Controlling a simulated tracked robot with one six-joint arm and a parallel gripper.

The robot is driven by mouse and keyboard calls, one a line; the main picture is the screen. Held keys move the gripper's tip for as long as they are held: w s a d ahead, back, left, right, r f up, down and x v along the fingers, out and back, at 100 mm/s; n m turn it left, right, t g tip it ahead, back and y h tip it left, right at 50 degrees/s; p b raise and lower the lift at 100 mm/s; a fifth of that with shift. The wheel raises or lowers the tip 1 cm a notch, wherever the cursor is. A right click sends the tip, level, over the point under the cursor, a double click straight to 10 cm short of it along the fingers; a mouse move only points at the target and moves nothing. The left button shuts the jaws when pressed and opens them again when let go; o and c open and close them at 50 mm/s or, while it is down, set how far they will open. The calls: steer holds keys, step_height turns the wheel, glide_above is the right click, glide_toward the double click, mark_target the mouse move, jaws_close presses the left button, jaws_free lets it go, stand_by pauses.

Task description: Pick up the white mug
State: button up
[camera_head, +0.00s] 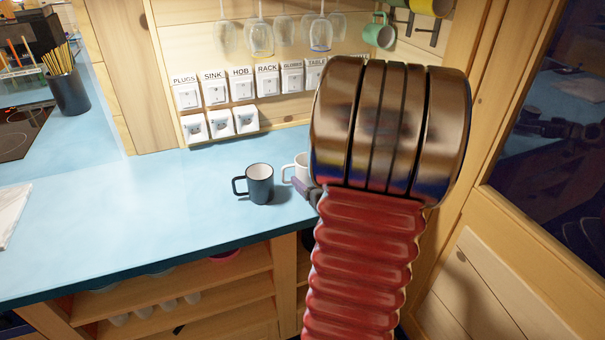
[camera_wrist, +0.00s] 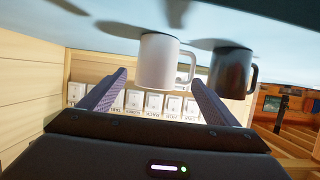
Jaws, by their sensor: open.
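The white mug (camera_head: 301,166) stands upright on the blue counter (camera_head: 150,200), partly hidden behind my arm in the head view. Its handle points left there. In the wrist view, which is upside down, the white mug (camera_wrist: 157,60) appears between the two purple fingers of my gripper (camera_wrist: 159,77). The gripper is open. The mug's handle shows between its body and the right finger. I cannot tell how deep the mug sits between the fingers. In the head view only a bit of my gripper (camera_head: 303,187) shows, beside the mug.
A dark mug (camera_head: 260,183) stands close to the white one; it also shows in the wrist view (camera_wrist: 231,72). Labelled switches (camera_head: 240,90) line the back wall. Glasses (camera_head: 260,38) and a green mug (camera_head: 379,33) hang above. The counter's left part is mostly clear.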

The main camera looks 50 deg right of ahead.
mark_target(300, 164)
steer(key=shift+x, duration=1.7)
steer(key=shift+w+d, duration=0.1)
steer(key=shift+x, duration=2.5)
steer(key=shift+d, duration=0.15)
steer(key=shift+c, duration=0.7)
steer(key=c, duration=1.2)
